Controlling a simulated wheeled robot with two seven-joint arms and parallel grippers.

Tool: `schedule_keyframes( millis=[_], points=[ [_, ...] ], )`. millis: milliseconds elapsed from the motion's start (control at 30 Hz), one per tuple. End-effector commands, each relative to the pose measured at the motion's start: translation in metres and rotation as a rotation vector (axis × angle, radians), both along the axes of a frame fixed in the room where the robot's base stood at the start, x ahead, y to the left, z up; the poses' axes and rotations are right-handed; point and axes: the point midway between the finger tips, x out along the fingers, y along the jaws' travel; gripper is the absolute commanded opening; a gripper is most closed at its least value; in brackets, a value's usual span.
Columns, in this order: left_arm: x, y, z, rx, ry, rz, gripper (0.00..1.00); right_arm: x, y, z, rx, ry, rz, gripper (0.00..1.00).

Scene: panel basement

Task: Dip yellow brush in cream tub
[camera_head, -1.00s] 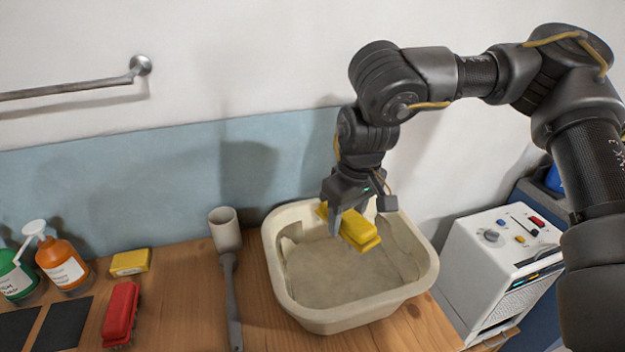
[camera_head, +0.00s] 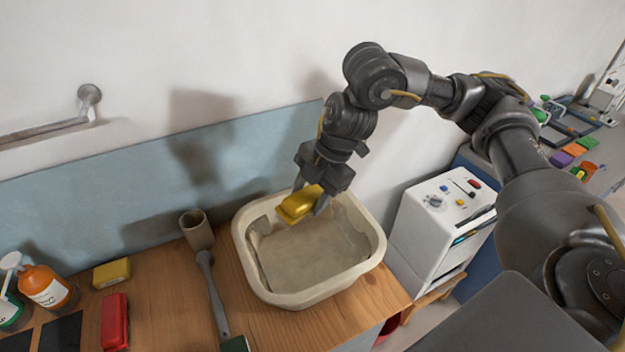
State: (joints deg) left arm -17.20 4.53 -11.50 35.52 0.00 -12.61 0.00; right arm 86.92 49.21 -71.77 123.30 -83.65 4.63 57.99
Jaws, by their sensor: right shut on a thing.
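The cream tub (camera_head: 262,287) stands on the wooden counter, with greyish water or a greyish floor inside. My right gripper (camera_head: 309,205) is shut on the yellow brush (camera_head: 298,204) and holds it at the back of the tub's opening. The brush is tilted, and its underside is hidden, so I cannot tell whether it touches what is in the tub. My left gripper is not in view.
Further left are a yellow block (camera_head: 111,272), a red brush (camera_head: 115,322) and an orange bottle (camera_head: 45,287). A white control box (camera_head: 437,225) stands to the right.

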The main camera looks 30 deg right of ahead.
Motion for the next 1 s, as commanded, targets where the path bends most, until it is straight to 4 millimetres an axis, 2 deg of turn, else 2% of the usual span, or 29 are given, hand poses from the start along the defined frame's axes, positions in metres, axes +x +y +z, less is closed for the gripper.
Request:
schedule_keyframes(
  millis=[167, 533, 767, 1000],
  points=[
    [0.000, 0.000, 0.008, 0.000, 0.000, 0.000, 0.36, 0.000, -0.005, 0.004, 0.014, -0.010, 0.082, 0.29],
    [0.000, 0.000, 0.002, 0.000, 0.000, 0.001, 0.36, 0.000, -0.005, -0.002, 0.015, -0.013, 0.096, 0.29],
    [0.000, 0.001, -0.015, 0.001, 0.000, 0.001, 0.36, 0.000, -0.005, -0.018, 0.015, -0.013, 0.096, 0.29],
    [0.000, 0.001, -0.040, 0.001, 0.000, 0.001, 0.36, 0.000, -0.005, -0.043, 0.015, -0.013, 0.095, 0.29]
  ],
)
